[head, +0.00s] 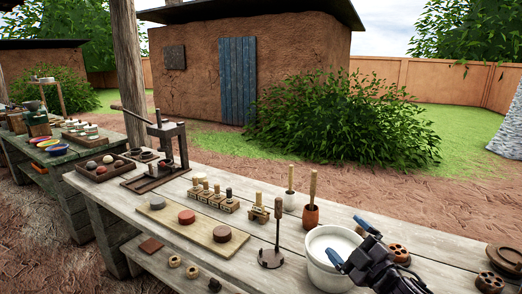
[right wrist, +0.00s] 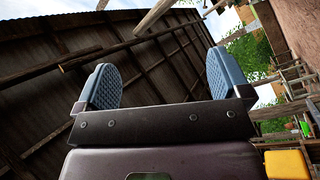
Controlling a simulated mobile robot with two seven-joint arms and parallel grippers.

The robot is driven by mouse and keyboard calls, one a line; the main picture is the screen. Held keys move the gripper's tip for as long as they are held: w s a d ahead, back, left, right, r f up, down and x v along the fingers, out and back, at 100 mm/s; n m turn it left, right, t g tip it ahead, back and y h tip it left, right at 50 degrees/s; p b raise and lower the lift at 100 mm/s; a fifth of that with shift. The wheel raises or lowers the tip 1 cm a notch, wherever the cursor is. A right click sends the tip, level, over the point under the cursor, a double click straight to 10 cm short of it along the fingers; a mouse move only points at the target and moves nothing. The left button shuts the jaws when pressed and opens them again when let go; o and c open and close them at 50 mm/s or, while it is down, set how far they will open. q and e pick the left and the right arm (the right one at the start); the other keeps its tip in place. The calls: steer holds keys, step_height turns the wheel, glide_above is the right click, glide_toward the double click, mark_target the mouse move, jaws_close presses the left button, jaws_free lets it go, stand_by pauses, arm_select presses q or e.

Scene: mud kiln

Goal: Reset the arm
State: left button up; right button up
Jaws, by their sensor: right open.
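My right gripper (head: 351,243) is at the lower right of the head view, over the right part of the wooden table (head: 130,187). Its blue fingertips overlap the white bucket (head: 317,270) in the picture; I cannot tell how far above the bucket they are. In the right wrist view the two blue finger pads of the right gripper (right wrist: 161,85) stand wide apart with nothing between them. That view looks up at a dark roof (right wrist: 150,50) with beams. My left gripper is not in view.
A board (head: 190,230) with three round pieces lies left of the bucket. A metal stand tool (head: 273,250), small stamps (head: 215,196), a wooden-handled pot (head: 310,214) and a press (head: 165,150) stand on the table. Drilled brown discs (head: 398,252) lie to the right.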

steer(key=s+d+f+m+g+h+b, duration=0.1)
steer(key=s+d+f+m+h, duration=0.1)
steer(key=s+f+m, duration=0.35)
steer(key=s+d+f+m+g+h+b, duration=0.1)
steer(key=s+f+m+h, duration=0.1)
steer(key=f, duration=0.6)
steer(key=s+d+f+m+g+h, duration=0.1)
steer(key=s+d+f+m+h, duration=0.2)
steer(key=f, duration=0.4)
arm_select(q)
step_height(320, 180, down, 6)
steer(key=b, duration=0.2)
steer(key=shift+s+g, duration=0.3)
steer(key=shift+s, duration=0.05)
arm_select(e)
steer(key=s+f+m+g, duration=0.2)
steer(key=s+f, duration=0.4)
steer(key=s, duration=0.3)
steer(key=s+d+f+m+g+h, duration=0.1)
steer(key=s+f+m, duration=0.1)
steer(key=s+f, duration=0.5)
steer(key=shift+s+d+g, duration=0.3)
steer(key=shift+s+g, duration=0.1)
steer(key=shift+s, duration=0.55)
